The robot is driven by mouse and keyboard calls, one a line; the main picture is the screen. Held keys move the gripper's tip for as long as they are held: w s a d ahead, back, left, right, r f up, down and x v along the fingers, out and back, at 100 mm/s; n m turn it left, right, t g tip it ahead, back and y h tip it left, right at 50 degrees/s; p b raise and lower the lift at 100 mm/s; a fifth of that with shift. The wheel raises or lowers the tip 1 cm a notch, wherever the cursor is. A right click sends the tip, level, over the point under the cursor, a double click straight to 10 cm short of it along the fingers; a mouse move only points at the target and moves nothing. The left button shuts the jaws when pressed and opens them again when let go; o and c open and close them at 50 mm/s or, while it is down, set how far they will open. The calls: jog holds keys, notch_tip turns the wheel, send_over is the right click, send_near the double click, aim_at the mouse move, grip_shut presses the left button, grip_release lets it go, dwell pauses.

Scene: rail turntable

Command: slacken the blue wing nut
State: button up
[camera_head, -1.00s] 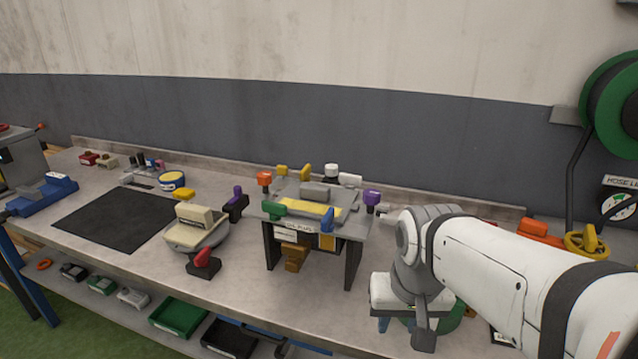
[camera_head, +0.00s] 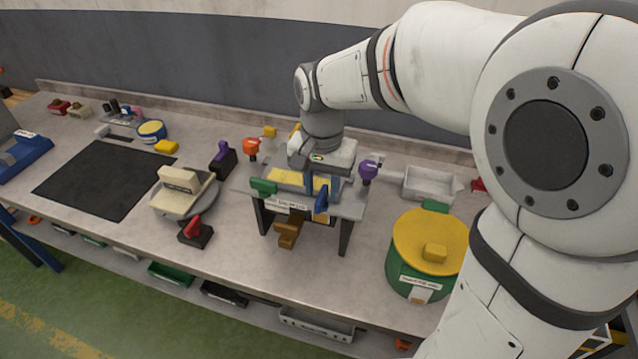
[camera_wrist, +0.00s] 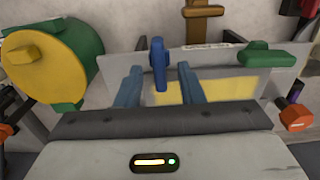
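The blue wing nut (camera_head: 321,200) stands upright at the front right edge of a small grey raised stand (camera_head: 350,208). In the wrist view the blue wing nut (camera_wrist: 158,62) shows between my two fingers, near the tips. My gripper (camera_head: 322,183) is over the stand, behind the nut, pointing down. In the wrist view my gripper (camera_wrist: 158,82) is open with nothing held, one finger on each side of the nut. I see no contact, and cannot tell how far the nut is beyond the tips.
A green handle (camera_head: 264,187), an orange knob (camera_head: 251,146), a purple knob (camera_head: 368,171) and a brown knob (camera_head: 288,232) surround the stand. A green pot with a yellow lid (camera_head: 430,243) stands right. A beige-topped device (camera_head: 180,188) stands left. The black mat (camera_head: 105,185) is clear.

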jog(key=shift+s+f, duration=0.1)
jog(key=shift+f, duration=0.5)
jog(key=shift+a, duration=0.1)
grip_shut()
